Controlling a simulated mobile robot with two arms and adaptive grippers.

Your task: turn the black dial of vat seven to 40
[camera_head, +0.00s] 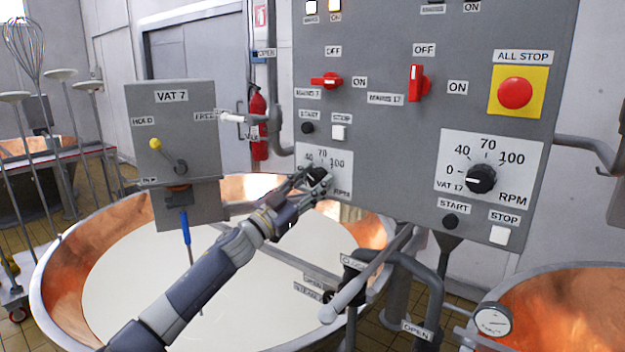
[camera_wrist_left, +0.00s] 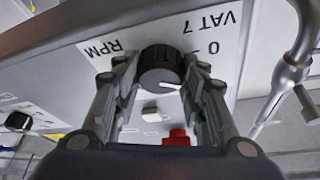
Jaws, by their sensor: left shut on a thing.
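The black dial of vat seven (camera_head: 318,176) sits on the grey control panel (camera_head: 390,130), on a white plate marked 40, 70, 100 and RPM. My left gripper (camera_head: 310,180) reaches it from the lower left and is shut on it. In the left wrist view, which is upside down, the dial (camera_wrist_left: 160,68) is between the two fingers of my gripper (camera_wrist_left: 160,85). Its white line points right and slightly down there, to the side of the 0. The 40 is hidden behind a finger in that view. My right gripper is not in view.
The vat 17 dial (camera_head: 481,179) and the red all-stop button (camera_head: 515,93) are to the right on the panel. Small start (camera_head: 307,128) and stop (camera_head: 338,132) buttons are just above the gripped dial. A copper vat (camera_head: 75,258) with pale liquid lies below my arm.

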